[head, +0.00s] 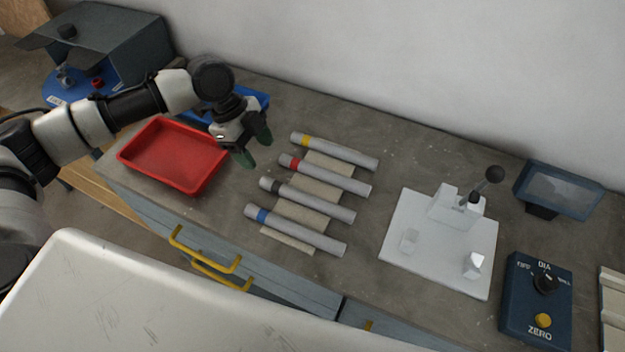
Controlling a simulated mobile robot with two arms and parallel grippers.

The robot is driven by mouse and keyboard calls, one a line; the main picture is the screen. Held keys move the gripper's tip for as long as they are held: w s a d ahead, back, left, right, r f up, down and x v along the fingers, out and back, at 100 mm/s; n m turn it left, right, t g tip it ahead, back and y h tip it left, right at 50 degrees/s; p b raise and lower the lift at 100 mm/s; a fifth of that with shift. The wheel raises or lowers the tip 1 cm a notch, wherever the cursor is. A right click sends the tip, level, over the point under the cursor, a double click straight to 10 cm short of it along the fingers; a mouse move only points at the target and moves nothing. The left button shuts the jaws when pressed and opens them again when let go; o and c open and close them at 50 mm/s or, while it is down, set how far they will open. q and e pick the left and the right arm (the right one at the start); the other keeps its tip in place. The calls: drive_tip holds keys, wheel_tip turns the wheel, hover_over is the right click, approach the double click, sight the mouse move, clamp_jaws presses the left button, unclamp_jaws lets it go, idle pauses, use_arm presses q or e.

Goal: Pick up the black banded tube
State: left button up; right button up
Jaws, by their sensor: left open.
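The black banded tube (318,203) is a grey tube with a black band near its left end. It lies third from the back in a row of similar tubes on a pale slotted rest (303,214). The tube with the red band (335,178) lies just behind it and the tube with the blue band (300,233) just in front. My left gripper (257,153) is open and empty, fingers pointing down, above the bench to the left of the tubes and apart from them. My right gripper is not in view.
A yellow banded tube (345,155) lies rearmost. A red tray (172,156) and a partly hidden blue tray (262,98) are at the left. A white jig plate (428,262) with an upright lever stands to the right, beside a dark blue ZERO box (520,317) and a small screen (560,191).

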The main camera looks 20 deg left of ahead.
sight(276, 183)
use_arm(q)
drive_tip(key=x, duration=0.3)
drive_tip(key=p+x, duration=0.1)
drive_tip(key=shift+s+d+f, duration=0.1)
drive_tip(key=shift+s+f, duration=0.05)
drive_tip(key=shift+s, duration=0.2)
drive_tip(key=shift+d+f, duration=0.1)
drive_tip(key=shift+f, duration=0.15)
drive_tip(key=p+x, duration=0.2)
drive_tip(key=x, duration=0.2)
drive_tip(key=shift+w+f, duration=0.1)
drive_tip(key=shift+f, duration=0.2)
drive_tip(key=shift+d+f, duration=0.15)
drive_tip(key=shift+f, duration=0.3)
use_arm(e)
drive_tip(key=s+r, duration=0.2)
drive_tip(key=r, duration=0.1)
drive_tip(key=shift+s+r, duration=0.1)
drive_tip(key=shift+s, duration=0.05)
use_arm(q)
drive_tip(key=c, duration=1)
drive_tip(key=shift+c, duration=0.2)
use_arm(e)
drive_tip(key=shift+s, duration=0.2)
use_arm(q)
drive_tip(key=shift+r, duration=0.1)
